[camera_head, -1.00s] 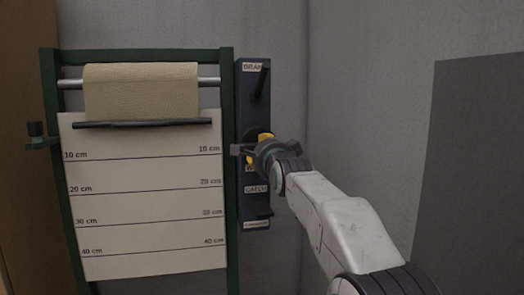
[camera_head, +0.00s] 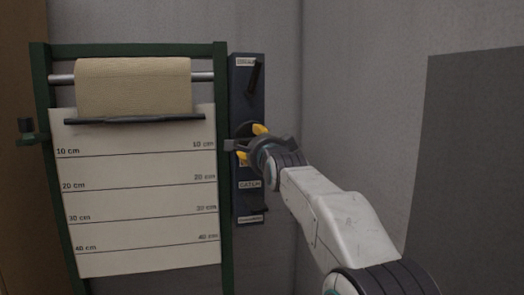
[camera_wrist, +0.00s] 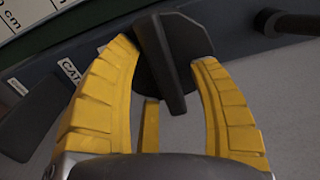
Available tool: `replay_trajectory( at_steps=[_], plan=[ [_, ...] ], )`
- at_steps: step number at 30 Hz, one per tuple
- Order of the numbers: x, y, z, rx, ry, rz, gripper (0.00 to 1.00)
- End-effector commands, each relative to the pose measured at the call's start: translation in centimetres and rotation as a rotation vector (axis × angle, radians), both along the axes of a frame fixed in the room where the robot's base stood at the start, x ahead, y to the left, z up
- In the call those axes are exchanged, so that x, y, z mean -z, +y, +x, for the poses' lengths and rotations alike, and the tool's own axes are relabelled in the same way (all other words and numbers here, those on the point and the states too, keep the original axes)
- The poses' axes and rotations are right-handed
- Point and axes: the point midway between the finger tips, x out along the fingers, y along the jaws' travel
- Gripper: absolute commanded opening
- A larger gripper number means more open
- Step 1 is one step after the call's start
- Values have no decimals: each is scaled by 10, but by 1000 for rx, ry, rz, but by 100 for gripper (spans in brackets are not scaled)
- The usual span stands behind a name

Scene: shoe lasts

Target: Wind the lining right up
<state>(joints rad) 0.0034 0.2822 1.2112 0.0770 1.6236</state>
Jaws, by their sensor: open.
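The tan lining (camera_head: 133,87) hangs from a metal roller (camera_head: 203,77) in a green frame. Its dark bottom bar (camera_head: 135,119) sits just above the 10 cm line of the white scale board (camera_head: 135,207). To the right is a dark panel (camera_head: 247,100) with a lever and label at its top and a CATCH label (camera_head: 250,184) low down. My gripper (camera_head: 250,143) is at the panel's middle. In the wrist view, its yellow fingers (camera_wrist: 163,75) stand open either side of a dark round knob (camera_wrist: 190,42) with a raised bar. Contact cannot be told.
A dark lever (camera_head: 254,77) sticks out above my gripper; a dark rod (camera_wrist: 288,23) shows in the wrist view. A small clamp-like knob (camera_head: 26,125) is on the frame's left post. A grey slab (camera_head: 465,160) stands at the right.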

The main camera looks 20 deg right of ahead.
Motion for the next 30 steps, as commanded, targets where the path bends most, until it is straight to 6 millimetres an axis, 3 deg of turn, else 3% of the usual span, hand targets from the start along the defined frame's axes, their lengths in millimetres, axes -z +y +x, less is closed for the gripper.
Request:
replay_trajectory(
  at_steps=[21, 30],
  plan=[
    [-1, 1, -96, -1, -3, 1, 56],
    [-1, 1, -114, -1, -3, 1, 56]
  ],
)
